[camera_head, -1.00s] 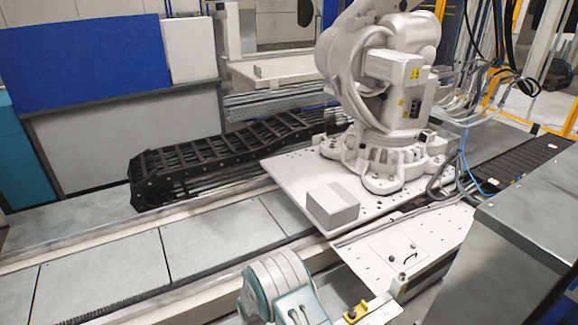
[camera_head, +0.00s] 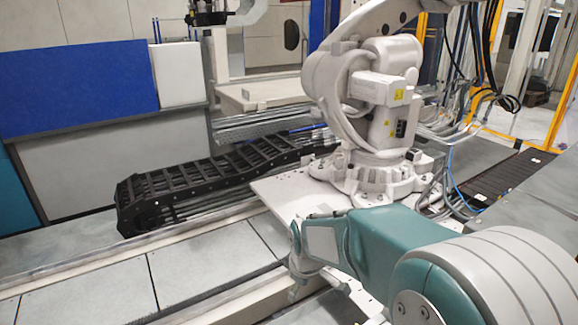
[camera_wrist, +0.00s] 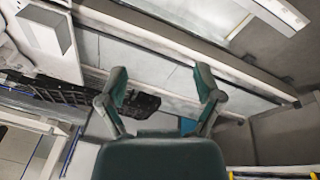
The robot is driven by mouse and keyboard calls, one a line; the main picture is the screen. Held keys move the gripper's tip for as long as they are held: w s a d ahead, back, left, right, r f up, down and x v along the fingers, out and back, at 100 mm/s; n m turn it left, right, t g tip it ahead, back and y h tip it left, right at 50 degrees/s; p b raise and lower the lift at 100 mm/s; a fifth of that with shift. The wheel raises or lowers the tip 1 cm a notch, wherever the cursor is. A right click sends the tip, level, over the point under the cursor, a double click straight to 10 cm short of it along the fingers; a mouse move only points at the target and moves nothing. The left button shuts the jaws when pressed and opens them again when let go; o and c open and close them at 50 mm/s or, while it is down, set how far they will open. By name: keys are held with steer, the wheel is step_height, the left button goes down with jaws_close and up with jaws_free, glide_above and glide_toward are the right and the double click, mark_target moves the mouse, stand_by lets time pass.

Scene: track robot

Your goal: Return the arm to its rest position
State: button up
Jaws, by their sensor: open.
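My teal and grey arm (camera_head: 385,245) reaches across the lower right of the head view, in front of the white robot's base plate. My gripper (camera_wrist: 162,88) shows in the wrist view with its two teal fingers spread wide. Nothing is between the fingertips. In the wrist view, a grey box (camera_wrist: 45,32) stands on the white plate at the upper left, apart from the fingers.
A large white industrial robot (camera_head: 375,110) stands on a pale plate (camera_head: 275,195) just beyond my arm. A black cable chain (camera_head: 185,190) lies along the track. Floor panels (camera_head: 85,300) at lower left are clear. A blue panel (camera_head: 75,75) stands behind.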

steer(key=s+d+r+m+t, duration=0.1)
steer(key=s+d+r+m, duration=0.4)
steer(key=s, duration=0.6)
steer(key=s+d+r+m+t, duration=0.2)
steer(key=s+d+r+m, duration=0.4)
steer(key=s, duration=0.5)
steer(key=shift+d+r+h, duration=0.4)
steer(key=shift+d+r, duration=0.4)
steer(key=shift+r, duration=0.15)
